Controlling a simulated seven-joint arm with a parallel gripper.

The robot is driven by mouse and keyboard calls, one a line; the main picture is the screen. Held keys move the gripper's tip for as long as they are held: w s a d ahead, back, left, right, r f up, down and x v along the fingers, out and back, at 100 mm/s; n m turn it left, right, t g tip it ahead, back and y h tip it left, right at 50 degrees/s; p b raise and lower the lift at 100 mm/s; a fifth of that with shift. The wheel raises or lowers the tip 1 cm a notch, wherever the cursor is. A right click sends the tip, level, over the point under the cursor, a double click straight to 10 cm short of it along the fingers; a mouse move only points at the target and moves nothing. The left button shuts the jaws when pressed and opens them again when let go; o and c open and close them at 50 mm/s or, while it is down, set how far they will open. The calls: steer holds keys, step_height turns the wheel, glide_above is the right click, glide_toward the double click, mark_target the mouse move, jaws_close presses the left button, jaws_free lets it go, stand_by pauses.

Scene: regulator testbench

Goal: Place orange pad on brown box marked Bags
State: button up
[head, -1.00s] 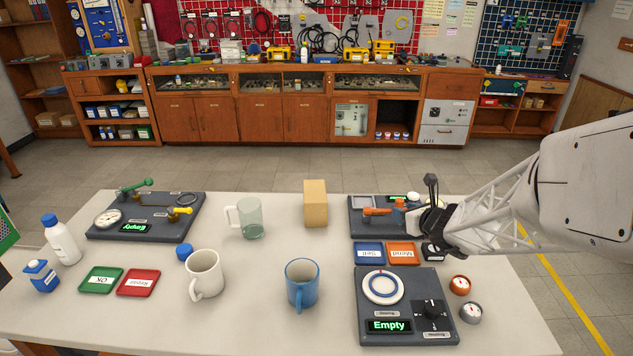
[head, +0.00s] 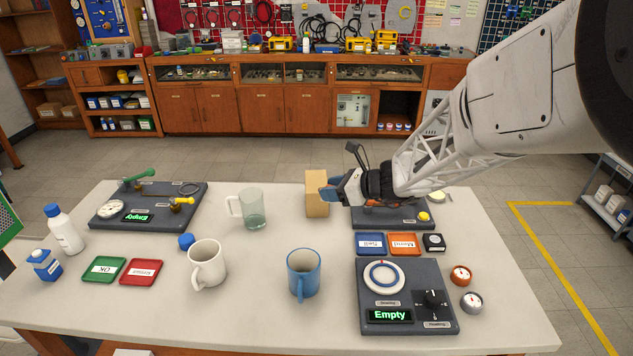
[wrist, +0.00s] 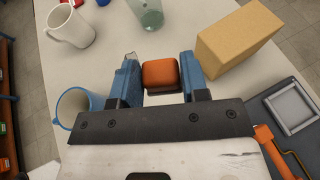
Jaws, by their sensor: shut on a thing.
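The orange pad (wrist: 160,75) is a small rounded block with a dark underside, held between my gripper's blue fingers in the wrist view. My gripper (wrist: 157,68) is shut on it. In the head view my gripper (head: 331,190) is at the brown box's right side, partly covering it, and the pad cannot be made out there. The plain brown box (head: 316,183) stands upright at the back middle of the table. In the wrist view the box (wrist: 240,42) is to the right of the fingers, close to the right one. No Bags marking is legible.
A clear green mug (head: 252,210), a white mug (head: 207,265) and a blue mug (head: 303,273) stand left of and in front of the box. A dark panel (head: 390,217) lies to its right, partly under my arm. Blue and orange trays (head: 403,244) lie before that panel.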

steer(key=shift+w, duration=0.1)
glide_above(319, 181)
steer(key=s, duration=0.1)
steer(key=shift+s+d+f, duration=0.1)
steer(key=shift+f, duration=0.6)
stand_by(0.4)
steer(key=shift+w, duration=0.3)
steer(key=shift+w+f, duration=0.15)
steer(key=shift+f, duration=1.65)
steer(key=shift+f, duration=0.15)
steer(key=o, duration=0.9)
